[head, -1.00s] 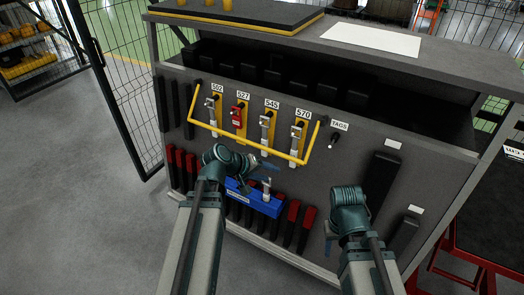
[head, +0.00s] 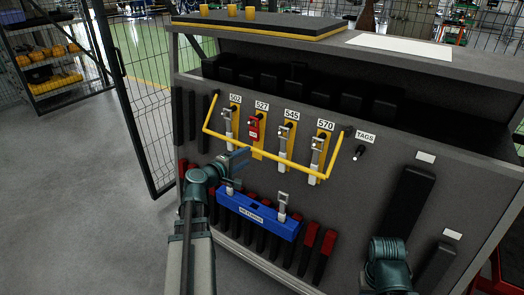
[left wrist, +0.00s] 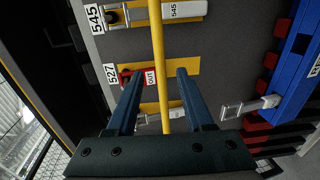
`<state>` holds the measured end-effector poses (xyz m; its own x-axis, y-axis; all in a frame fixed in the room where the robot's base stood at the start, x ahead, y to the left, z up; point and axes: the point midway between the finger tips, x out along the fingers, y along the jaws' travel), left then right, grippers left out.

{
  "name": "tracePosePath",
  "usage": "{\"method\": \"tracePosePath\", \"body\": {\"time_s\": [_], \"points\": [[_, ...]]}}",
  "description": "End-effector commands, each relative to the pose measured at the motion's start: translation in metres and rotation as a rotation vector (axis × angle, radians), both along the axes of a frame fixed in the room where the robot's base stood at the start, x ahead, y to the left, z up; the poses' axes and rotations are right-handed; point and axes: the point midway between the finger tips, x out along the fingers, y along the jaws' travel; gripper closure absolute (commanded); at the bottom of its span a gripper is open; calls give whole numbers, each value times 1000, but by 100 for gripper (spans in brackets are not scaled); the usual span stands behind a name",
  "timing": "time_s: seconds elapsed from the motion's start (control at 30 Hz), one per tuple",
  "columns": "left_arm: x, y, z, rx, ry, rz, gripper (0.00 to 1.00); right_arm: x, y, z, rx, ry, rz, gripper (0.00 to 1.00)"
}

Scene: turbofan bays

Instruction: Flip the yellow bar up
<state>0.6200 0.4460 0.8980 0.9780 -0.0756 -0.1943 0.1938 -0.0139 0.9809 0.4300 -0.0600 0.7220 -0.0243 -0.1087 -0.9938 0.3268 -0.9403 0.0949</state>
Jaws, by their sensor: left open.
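The yellow bar (head: 300,171) is a U-shaped rail hanging low across the front of the panel, below the row of number labels. Its ends meet dark pivots at the left and right. My left gripper (head: 240,160) is open at the bar's lower run, left of its middle. In the left wrist view the bar (left wrist: 157,40) passes between the two spread fingers of the gripper (left wrist: 157,74), with gaps on both sides. I cannot tell how deep the bar sits between them. My right arm shows at the lower right, but its jaws are not visible.
Behind the bar are hooks with tags 502, 527, 545 and 570; 527 holds a red tag (head: 254,127). A blue holder (head: 257,215) with metal clasps sits just below. A TAGS peg (head: 360,152) is on the right. A mesh fence (head: 140,110) stands left.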

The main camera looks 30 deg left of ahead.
Motion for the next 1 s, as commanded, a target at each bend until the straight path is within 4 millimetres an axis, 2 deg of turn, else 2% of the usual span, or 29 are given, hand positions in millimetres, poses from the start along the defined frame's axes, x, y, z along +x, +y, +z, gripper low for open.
{"method": "tracePosePath", "body": {"time_s": [0.03,0.2,0.5,0.7,1.0], "points": [[15,0,-5,0,0,-3,48,0,0,-5,0,0,0,50],[50,-2,-12,0,0,-4,48,0,0,-12,0,0,0,50],[94,-6,-20,1,0,-2,48,0,0,-20,0,0,0,50],[105,-9,-21,1,0,-2,48,0,0,-21,0,0,0,50],[106,-9,-21,1,0,-1,48,0,0,-21,0,0,0,50]]}}
